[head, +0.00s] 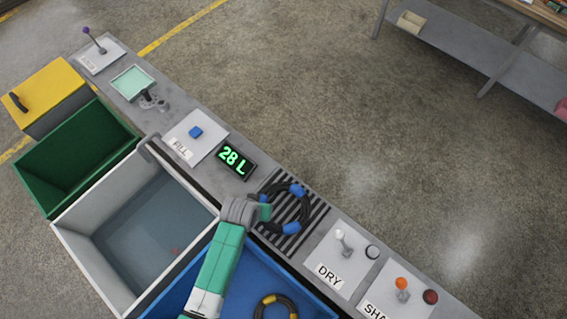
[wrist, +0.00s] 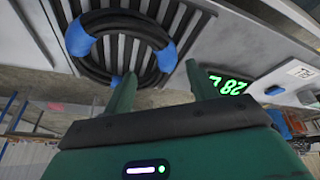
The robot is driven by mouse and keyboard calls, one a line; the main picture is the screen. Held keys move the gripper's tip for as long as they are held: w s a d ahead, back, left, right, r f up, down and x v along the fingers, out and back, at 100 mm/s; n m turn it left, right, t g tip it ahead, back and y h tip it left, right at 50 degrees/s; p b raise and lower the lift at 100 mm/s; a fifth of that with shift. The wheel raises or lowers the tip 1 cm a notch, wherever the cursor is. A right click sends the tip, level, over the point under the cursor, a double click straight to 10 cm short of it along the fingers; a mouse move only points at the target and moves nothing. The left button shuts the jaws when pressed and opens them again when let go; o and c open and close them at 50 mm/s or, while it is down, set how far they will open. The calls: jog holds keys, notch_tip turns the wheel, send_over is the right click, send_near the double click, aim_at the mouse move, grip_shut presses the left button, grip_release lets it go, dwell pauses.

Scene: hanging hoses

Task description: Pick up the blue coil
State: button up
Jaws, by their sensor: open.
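The blue coil is a black hose ring with bright blue bands (head: 292,228). It lies on a dark striped grate (head: 313,207) on the grey bench top. In the wrist view the coil (wrist: 110,25) shows at the upper left, on the slatted grate, beyond my left finger. My gripper (wrist: 163,85) is open, with its two green fingers apart and nothing between them. In the head view my green and grey arm reaches up from the bottom. Its end (head: 262,211) is at the coil's left side and hides part of it. I cannot tell whether the fingers touch the coil.
A blue bin (head: 318,309) in front holds a yellow-banded coil (head: 276,306). A white water tank (head: 80,236), a green bin (head: 72,158) and a yellow box (head: 50,92) stand left. A 28 L display (head: 236,160) and DRY lever (head: 343,240) flank the grate.

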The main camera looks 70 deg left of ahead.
jog(key=x, duration=0.3)
jog(key=a+b+x, duration=0.1)
jog(key=x, duration=0.2)
jog(key=shift+w+f, duration=0.1)
jog(key=shift+w, duration=0.15)
jog(key=shift+w+a+f, duration=0.1)
jog(key=shift+a+f, duration=0.05)
jog(key=shift+f, duration=0.35)
jog(key=shift+r, duration=0.1)
grip_shut()
jog(key=shift+r, duration=0.1)
